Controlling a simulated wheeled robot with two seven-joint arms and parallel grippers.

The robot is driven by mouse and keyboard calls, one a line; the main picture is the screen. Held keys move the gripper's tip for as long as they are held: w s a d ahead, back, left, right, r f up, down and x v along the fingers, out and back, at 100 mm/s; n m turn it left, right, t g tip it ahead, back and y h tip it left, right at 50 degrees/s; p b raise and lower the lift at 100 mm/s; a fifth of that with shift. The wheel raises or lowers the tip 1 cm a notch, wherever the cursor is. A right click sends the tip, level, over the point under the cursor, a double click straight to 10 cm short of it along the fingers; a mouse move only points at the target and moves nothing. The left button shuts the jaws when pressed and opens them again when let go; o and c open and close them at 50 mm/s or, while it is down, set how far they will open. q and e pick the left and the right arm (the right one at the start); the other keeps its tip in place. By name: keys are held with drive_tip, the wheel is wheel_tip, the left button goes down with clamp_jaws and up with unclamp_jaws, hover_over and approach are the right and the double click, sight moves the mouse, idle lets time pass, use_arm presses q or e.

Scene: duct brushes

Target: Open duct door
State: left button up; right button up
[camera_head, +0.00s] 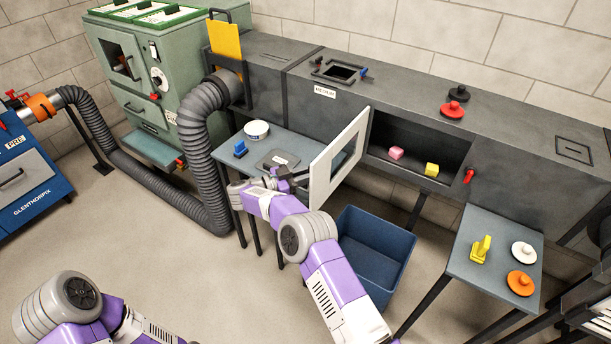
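The opening is uncovered, and a pink block (396,153) and a yellow block (432,170) show inside. My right gripper (284,180) is at the outer left side of the door, close to its edge, above the small table. Its fingers are small and dark here; I cannot tell whether they touch or hold the door. My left arm shows at the bottom left, with its gripper out of view.
A blue bin (372,250) stands below the opening. A right table (462,262) holds yellow, white and orange pieces. A grey hose (203,150) runs left.

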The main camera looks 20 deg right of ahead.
drive_tip(key=shift+o, duration=1.1)
drive_tip(key=shift+d, duration=0.25)
drive_tip(key=shift+o, duration=0.3)
drive_tip(key=shift+a+f, duration=0.15)
drive_tip(key=shift+a, duration=0.1)
drive_tip(key=a+p, duration=0.1)
drive_tip(key=a, duration=0.6)
drive_tip(key=shift+s+a, duration=0.2)
drive_tip(key=shift+a, duration=0.1)
